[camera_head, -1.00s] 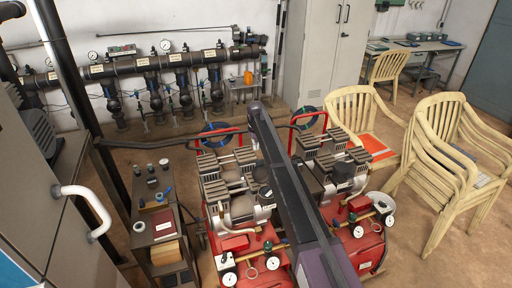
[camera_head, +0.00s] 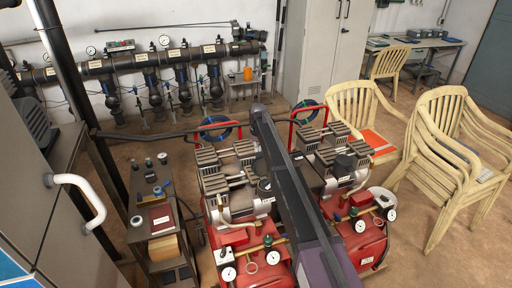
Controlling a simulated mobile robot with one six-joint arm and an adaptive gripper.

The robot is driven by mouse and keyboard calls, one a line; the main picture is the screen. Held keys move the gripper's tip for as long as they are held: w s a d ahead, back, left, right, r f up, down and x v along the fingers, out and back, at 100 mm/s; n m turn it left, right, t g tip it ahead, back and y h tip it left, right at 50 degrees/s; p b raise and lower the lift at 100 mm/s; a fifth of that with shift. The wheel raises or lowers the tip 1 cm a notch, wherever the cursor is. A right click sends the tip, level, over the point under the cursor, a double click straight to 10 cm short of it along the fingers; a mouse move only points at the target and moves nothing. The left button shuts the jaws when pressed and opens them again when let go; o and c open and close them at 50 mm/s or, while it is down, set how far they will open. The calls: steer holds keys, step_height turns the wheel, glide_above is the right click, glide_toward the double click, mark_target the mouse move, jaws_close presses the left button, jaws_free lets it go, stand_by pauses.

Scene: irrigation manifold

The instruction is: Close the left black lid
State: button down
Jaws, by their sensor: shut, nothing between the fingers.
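Two red compressors stand side by side below the middle of the picture. The left compressor (camera_head: 238,207) has a dark round cap (camera_head: 264,188) beside my arm, and the right one (camera_head: 362,240) has a black round cap (camera_head: 345,163) on top. I cannot tell which part is the left black lid, or whether either cap is a hinged lid or open. My arm rises from the bottom centre between the compressors and covers part of both. My gripper cannot be made out in this view.
A narrow cart (camera_head: 160,220) with small items stands left of the compressors. A grey cabinet with a white handle (camera_head: 75,190) fills the left edge. Pale plastic chairs (camera_head: 445,160) stand at right. A pipe manifold (camera_head: 150,62) runs along the back wall, with open floor before it.

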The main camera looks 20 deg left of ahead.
steer(key=shift+s+d+r, duration=0.15)
steer(key=shift+s+d, duration=0.15)
steer(key=shift+s, duration=0.1)
steer(key=shift+d, duration=0.2)
